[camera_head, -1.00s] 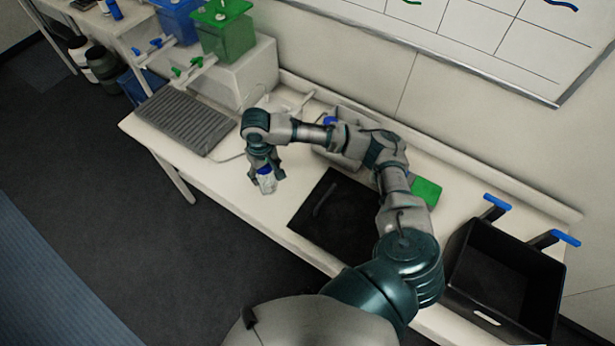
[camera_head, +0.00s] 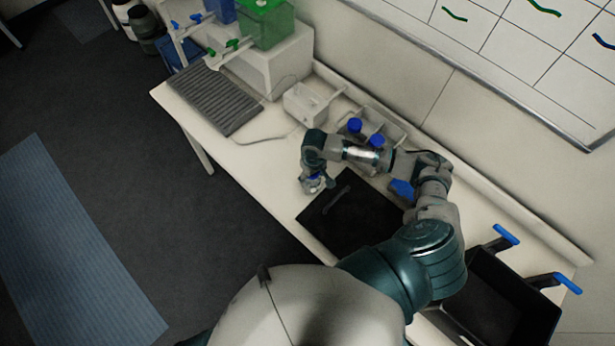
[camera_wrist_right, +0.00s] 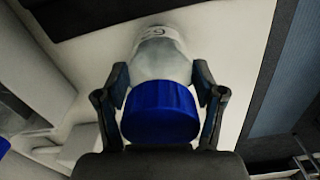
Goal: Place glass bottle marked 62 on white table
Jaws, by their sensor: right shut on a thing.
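My right gripper (camera_head: 314,186) is over the white table (camera_head: 262,158), beside the left corner of the black mat. In the right wrist view, its two fingers (camera_wrist_right: 160,82) are shut on the glass bottle (camera_wrist_right: 162,58), one on each side near the neck. The bottle has a blue cap (camera_wrist_right: 160,112) towards the wrist and a clear body with a white label. The marking is partly legible, and I cannot confirm the number 62. The bottle's base points towards the pale tabletop; I cannot tell whether it touches. My left gripper is not in view.
The black mat (camera_head: 352,217) lies right of the gripper. A grey rack (camera_head: 384,122) with blue-capped bottles (camera_head: 355,125) stands behind the arm. A grey ridged tray (camera_head: 213,97) and a white box (camera_head: 305,101) are further left. A black bin (camera_head: 510,300) is at the right.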

